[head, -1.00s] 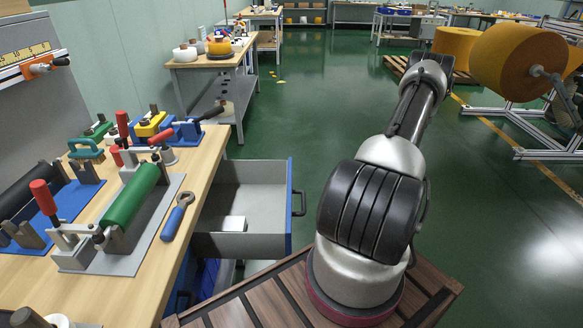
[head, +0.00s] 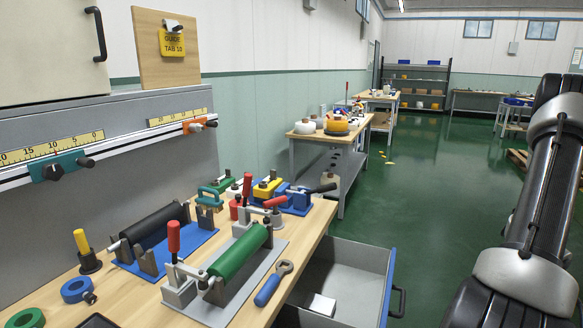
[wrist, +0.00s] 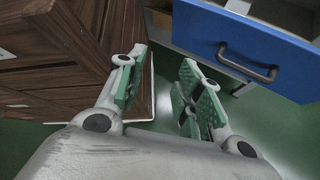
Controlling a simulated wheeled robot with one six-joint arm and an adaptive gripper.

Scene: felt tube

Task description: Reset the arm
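My gripper (wrist: 160,90) shows in the wrist view with its two green-padded fingers spread apart and nothing between them. It hangs over the dark green floor, beside a dark wooden slatted surface on the left and near the blue drawer front (wrist: 245,45) at the upper right. In the head view my arm stands at the right edge, and the gripper itself is out of that picture.
The open grey drawer (head: 345,285) juts from the wooden workbench (head: 135,295). On the bench are a green roller fixture (head: 238,255), a blue wrench-like tool (head: 273,284) and a black roller fixture (head: 150,232). Green floor (head: 440,180) lies clear beyond the drawer.

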